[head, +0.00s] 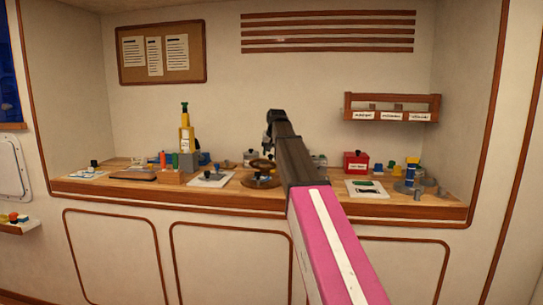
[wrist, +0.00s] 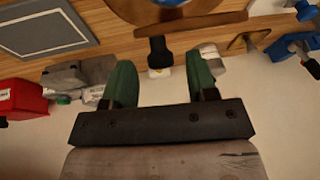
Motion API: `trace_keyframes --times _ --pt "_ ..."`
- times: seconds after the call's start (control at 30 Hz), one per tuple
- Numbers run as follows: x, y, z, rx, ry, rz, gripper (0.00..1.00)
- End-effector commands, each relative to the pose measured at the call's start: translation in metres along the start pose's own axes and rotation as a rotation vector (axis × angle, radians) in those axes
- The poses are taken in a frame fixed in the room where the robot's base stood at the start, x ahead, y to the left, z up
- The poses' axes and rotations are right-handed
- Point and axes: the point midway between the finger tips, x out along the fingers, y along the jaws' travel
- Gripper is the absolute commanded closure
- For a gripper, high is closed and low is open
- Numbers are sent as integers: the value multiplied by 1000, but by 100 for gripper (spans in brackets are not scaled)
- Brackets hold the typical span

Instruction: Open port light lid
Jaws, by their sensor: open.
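The port light appears to be the round brown wooden piece (head: 262,183) on the middle of the counter, partly hidden behind my arm. A dark handle (wrist: 160,50) sticks out from the rim towards my gripper. I cannot tell how far the lid is raised. My gripper (wrist: 160,78) has two green fingers spread apart with nothing between them; the handle's end lies just beyond the gap. In the head view my gripper (head: 268,143) is above the port light.
A red box (head: 356,162) and a white plate (head: 367,189) stand to the right. A grey-white plate (head: 210,180) and a yellow bottle (head: 186,135) are to the left. A wooden rack (head: 392,108) hangs on the wall. The counter's front edge has a raised wooden trim.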

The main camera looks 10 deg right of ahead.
Motion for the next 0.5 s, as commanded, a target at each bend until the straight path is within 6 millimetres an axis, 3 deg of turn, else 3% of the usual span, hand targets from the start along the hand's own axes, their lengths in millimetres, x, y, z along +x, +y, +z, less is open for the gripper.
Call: trace_keyframes --times 0.17,0.47,0.5 --pt "11 0 0 0 -1 0 47" --pt "13 0 0 0 0 0 47" --pt "13 0 0 0 0 0 60"
